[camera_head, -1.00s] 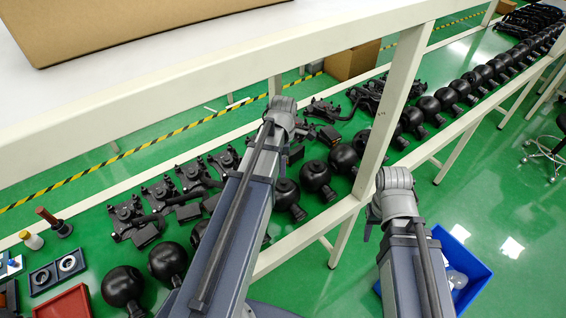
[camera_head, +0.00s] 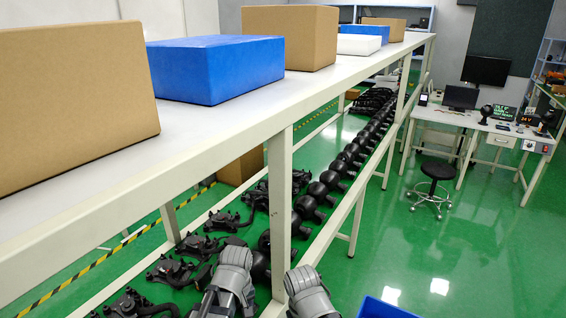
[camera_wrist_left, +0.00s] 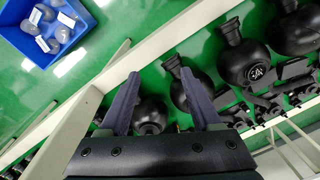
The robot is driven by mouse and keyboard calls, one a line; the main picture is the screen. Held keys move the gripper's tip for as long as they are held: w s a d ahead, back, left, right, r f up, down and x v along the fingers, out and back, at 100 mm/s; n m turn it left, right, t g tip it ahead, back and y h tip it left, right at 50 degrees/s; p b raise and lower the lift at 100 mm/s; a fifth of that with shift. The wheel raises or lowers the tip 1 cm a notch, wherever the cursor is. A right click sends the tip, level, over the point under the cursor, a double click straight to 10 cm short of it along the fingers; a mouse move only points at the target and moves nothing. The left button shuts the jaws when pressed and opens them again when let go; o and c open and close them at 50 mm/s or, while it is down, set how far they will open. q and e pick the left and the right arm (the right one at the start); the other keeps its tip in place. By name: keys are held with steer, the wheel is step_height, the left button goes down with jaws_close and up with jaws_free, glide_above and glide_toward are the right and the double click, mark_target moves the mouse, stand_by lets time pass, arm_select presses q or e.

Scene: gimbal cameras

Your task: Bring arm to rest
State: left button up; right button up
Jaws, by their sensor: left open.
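My left gripper (camera_wrist_left: 160,73) shows in the left wrist view with its two fingers apart and nothing between them. Black round gimbal cameras (camera_wrist_left: 244,62) lie beyond and to the right of the fingers; I cannot tell how far below. In the head view only the grey joints of my left arm (camera_head: 232,280) and right arm (camera_head: 310,295) show at the bottom edge, on either side of a white shelf post. Neither gripper shows in the head view.
A white shelf (camera_head: 200,120) holds cardboard boxes (camera_head: 290,35) and a blue box (camera_head: 215,68). A lower row of black gimbal cameras (camera_head: 310,205) runs back beneath it. A blue bin (camera_wrist_left: 35,35) holds pale round parts. Green floor at right is open, with a stool (camera_head: 436,172).

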arm_select(q)
steer(key=s+d+m, duration=0.5)
steer(key=d+m, duration=0.1)
steer(key=m, duration=0.4)
steer(key=shift+s+d+f, duration=0.15)
steer(key=shift+s+f, duration=0.1)
steer(key=shift+s, duration=0.15)
